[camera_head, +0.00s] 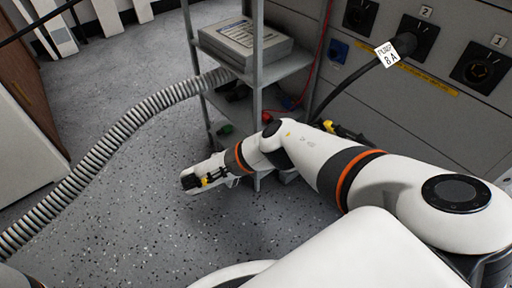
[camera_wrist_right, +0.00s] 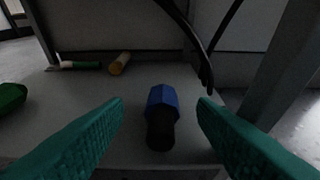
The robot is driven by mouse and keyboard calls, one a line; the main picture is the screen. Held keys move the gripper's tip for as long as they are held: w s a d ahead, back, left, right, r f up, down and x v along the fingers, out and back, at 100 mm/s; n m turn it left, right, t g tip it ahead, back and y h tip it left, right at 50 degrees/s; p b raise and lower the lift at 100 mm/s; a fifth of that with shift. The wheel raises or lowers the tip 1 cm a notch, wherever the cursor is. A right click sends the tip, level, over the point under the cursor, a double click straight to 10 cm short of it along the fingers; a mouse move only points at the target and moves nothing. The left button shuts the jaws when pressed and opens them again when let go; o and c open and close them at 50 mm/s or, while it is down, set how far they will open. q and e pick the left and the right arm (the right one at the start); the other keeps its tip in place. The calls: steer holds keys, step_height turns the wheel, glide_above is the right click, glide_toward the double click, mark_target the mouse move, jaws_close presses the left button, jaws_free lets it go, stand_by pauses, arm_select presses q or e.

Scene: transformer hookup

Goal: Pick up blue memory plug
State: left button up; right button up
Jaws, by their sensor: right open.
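The blue memory plug (camera_wrist_right: 163,100) lies on a grey shelf board in the right wrist view, with its blue end away from me and its black end towards me. My right gripper (camera_wrist_right: 160,104) is open, with one green finger on each side of the plug and visible gaps between. I see no contact with it. In the head view my right arm reaches left to the foot of the shelf rack (camera_head: 255,75). The fingertips and the blue plug cannot be made out there. My left gripper is not in view.
In the wrist view a green object (camera_wrist_right: 10,97) lies left and a yellow-orange one (camera_wrist_right: 120,63) behind. Black cables (camera_wrist_right: 188,28) hang beyond the plug. In the head view a ribbed hose (camera_head: 110,145) crosses the floor, and a cabinet with sockets (camera_head: 484,70) stands right.

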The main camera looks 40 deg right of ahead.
steer(key=b+x, duration=0.1)
steer(key=x, duration=0.1)
steer(key=shift+s+d+f, duration=0.15)
steer(key=shift+d+f, duration=0.1)
steer(key=shift+d, duration=0.1)
steer(key=shift+d+b, duration=0.35)
steer(key=shift+d, duration=0.05)
steer(key=c, duration=1.1)
